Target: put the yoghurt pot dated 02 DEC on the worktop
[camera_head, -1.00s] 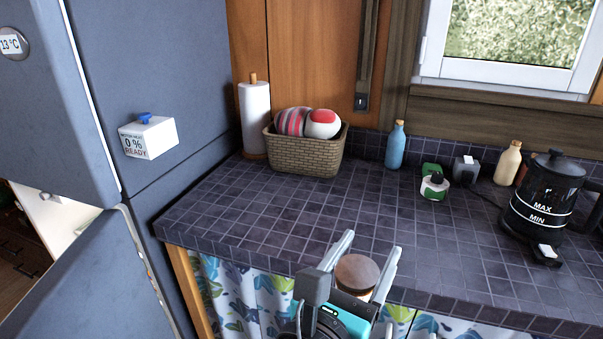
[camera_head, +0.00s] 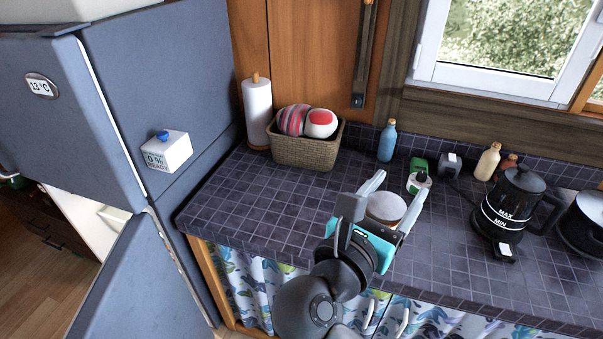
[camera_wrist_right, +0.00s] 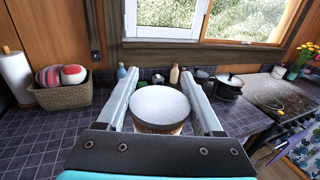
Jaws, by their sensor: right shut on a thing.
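My right gripper (camera_head: 387,207) is shut on a round pot (camera_head: 385,208) with a pale lid and a brownish side. In the right wrist view the pot (camera_wrist_right: 160,108) sits upright between the two fingers, its white lid facing up. No date can be read on it. In the head view it appears over the front part of the dark tiled worktop (camera_head: 290,200); I cannot tell whether it touches the surface. My left gripper is not in view.
A wicker basket (camera_head: 305,151), paper towel roll (camera_head: 258,110), blue bottle (camera_head: 388,142), white-green bottle (camera_head: 419,183) and black kettle (camera_head: 511,205) stand on the worktop. The open fridge (camera_head: 165,90) is at left. The tiles before the basket are clear.

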